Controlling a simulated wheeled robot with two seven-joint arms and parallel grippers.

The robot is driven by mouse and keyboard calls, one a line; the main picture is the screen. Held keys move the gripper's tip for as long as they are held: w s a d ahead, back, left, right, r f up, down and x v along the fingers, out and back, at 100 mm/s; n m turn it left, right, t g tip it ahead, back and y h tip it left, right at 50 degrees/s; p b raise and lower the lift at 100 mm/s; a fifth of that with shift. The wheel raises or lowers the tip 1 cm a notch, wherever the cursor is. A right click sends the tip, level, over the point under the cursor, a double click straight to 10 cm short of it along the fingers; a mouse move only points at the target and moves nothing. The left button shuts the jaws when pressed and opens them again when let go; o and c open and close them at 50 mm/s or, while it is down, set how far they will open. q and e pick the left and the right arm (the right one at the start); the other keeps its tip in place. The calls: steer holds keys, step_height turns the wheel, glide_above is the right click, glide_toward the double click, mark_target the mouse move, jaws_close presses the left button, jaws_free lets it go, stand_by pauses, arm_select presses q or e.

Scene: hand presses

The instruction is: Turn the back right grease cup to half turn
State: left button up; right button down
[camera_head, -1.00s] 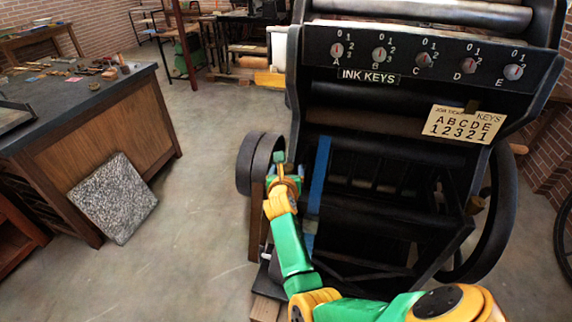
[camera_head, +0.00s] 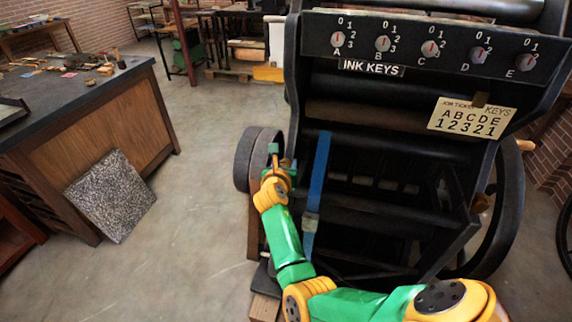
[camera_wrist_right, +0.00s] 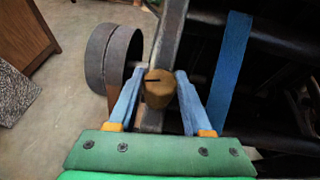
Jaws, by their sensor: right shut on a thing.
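A brass-coloured grease cup (camera_wrist_right: 159,92) with a short dark line on its top shows in the right wrist view, on a grey metal bar of the press. The line runs roughly level, toward the left of the cap. My right gripper (camera_wrist_right: 159,78) has its two blue fingers on either side of the cup and is shut on it. In the head view my right gripper (camera_head: 273,152) is at the press's left side, beside the dark wheel (camera_head: 246,160); the cup is too small and covered to make out there. My left gripper is in neither view.
The black press (camera_head: 390,160) fills the right, with ink keys and a job ticket (camera_head: 472,119). A blue strap (camera_head: 319,175) hangs just right of my gripper.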

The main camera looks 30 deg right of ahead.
mark_target(285, 166)
steer(key=shift+f+m+g+h+b, duration=0.35)
steer(key=shift+m+g+h+b, duration=0.25)
steer(key=shift+m+g, duration=0.15)
steer(key=shift+r+m+h, duration=0.2)
steer(key=shift+m+h, duration=0.1)
steer(key=shift+m, duration=0.05)
steer(key=c, duration=0.6)
jaws_free()
steer(key=shift+g, duration=0.25)
steer(key=shift+o, duration=1.4)
steer(key=shift+w+d+f, duration=0.1)
steer(key=shift+d, duration=0.05)
steer(key=shift+w+d+f, duration=0.1)
steer(key=shift+w+d, duration=0.05)
steer(key=p+v, duration=0.7)
